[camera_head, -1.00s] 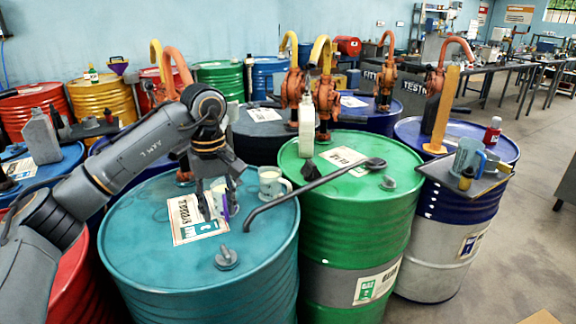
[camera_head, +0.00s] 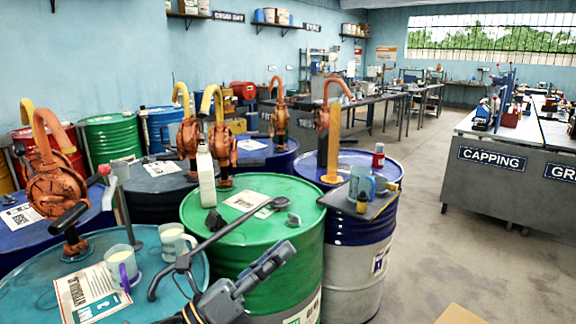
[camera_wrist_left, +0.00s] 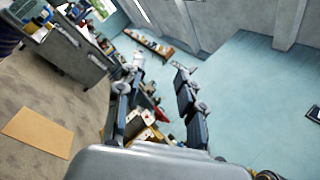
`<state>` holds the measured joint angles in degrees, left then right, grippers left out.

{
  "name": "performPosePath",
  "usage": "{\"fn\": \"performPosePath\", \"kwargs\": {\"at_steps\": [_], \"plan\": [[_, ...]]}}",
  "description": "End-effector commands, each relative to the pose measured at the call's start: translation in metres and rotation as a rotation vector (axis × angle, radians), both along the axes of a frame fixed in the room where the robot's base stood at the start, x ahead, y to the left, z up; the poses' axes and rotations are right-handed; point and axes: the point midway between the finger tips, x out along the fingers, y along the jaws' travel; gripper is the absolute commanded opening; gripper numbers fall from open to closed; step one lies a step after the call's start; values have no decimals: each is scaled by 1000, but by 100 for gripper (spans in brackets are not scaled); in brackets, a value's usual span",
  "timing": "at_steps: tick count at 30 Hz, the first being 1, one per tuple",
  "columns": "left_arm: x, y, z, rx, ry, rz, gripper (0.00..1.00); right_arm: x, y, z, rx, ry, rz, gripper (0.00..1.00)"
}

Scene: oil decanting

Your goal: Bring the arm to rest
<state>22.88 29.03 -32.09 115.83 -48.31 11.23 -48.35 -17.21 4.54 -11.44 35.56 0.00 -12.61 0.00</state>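My left gripper (camera_head: 272,258) is in the lower middle of the head view, in front of the green drum (camera_head: 250,200). In the left wrist view its two fingers stand apart with nothing held between them (camera_wrist_left: 160,75). My right gripper does not show. A cup with a purple handle (camera_head: 122,265) and a light mug (camera_head: 176,243) stand on the teal drum (camera_head: 30,288) at the lower left. Both hold pale contents. An orange hand pump (camera_head: 55,185) stands behind them.
A long black handle (camera_head: 220,238) reaches across the green drum's top. A white bottle (camera_head: 206,178) stands there too. A blue and white drum (camera_head: 355,250) carries a tray with a jug (camera_head: 360,182). Open floor (camera_head: 440,230) lies to the right, before the capping bench (camera_head: 510,165).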

Motion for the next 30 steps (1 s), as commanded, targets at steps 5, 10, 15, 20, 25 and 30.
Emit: {"fn": "performPosePath", "kwargs": {"at_steps": [5, 10, 15, 20, 25, 30], "plan": [[25, 72, -49, -516, 551, 208, 38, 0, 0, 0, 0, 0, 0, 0], [8, 139, -152, -974, 1065, 445, 38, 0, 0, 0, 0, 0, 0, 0], [-57, 176, -254, -1334, 1476, 708, 38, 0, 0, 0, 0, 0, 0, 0], [-125, 186, -311, -1552, 1725, 925, 38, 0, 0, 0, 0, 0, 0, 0], [-188, 187, -344, -1695, 1894, 1123, 38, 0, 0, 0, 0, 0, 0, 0], [-246, 185, -362, -1802, 2023, 1313, 38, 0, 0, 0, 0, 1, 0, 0]]}}
